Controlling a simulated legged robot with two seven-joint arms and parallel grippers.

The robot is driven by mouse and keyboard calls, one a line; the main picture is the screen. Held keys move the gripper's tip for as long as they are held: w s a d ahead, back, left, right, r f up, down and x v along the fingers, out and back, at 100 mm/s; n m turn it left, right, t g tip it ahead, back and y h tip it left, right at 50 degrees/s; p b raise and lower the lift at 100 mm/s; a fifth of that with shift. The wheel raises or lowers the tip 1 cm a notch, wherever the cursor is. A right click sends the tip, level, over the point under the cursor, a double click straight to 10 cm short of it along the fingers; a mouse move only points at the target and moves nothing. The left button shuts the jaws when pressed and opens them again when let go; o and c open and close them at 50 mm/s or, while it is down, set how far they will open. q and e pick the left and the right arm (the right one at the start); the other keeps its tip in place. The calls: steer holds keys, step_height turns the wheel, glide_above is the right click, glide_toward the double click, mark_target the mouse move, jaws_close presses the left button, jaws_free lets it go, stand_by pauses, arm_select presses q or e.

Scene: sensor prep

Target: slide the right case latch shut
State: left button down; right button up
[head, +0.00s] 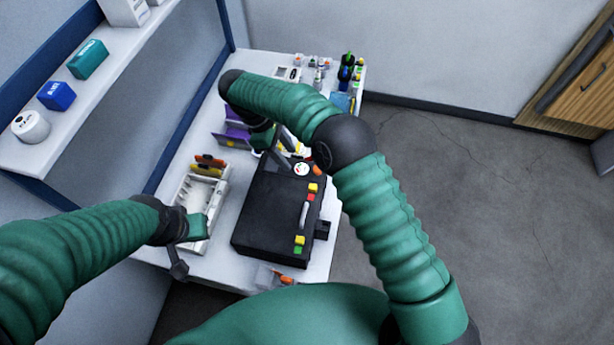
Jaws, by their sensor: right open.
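A black case (265,215) lies closed on the white table. Along its right side are a pale handle (304,215) and two latch spots: a far one in yellow and red (312,189) and a near one in yellow and green (299,244). I cannot tell from the picture which is the right latch, or whether either is shut. My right gripper (284,152) is open beyond the case's far edge, partly hidden by my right arm. My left gripper (184,250) is over the left edge of the table, beside a white tray; its jaws are unclear.
The white tray (188,190) stands left of the case. Purple holders (232,135) and several small bottles (347,70) stand farther back. A wall shelf (95,75) with boxes is at upper left. Open floor (480,230) lies to the right.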

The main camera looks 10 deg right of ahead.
mark_target(312, 186)
steer(key=x, duration=0.5)
steer(key=d+x, duration=0.1)
steer(key=x, duration=1)
steer(key=shift+w+d+r, duration=0.1)
steer(key=shift+d+r, duration=0.05)
steer(key=shift+r, duration=0.1)
steer(key=shift+a+f, duration=0.25)
steer(key=shift+a, duration=0.45)
steer(key=shift+d, duration=0.5)
steer(key=c, duration=0.4)
steer(key=shift+d, duration=0.2)
jaws_close()
steer(key=shift+a, duration=0.4)
arm_select(q)
steer(key=shift+s+a, duration=0.1)
steer(key=shift+a, duration=0.1)
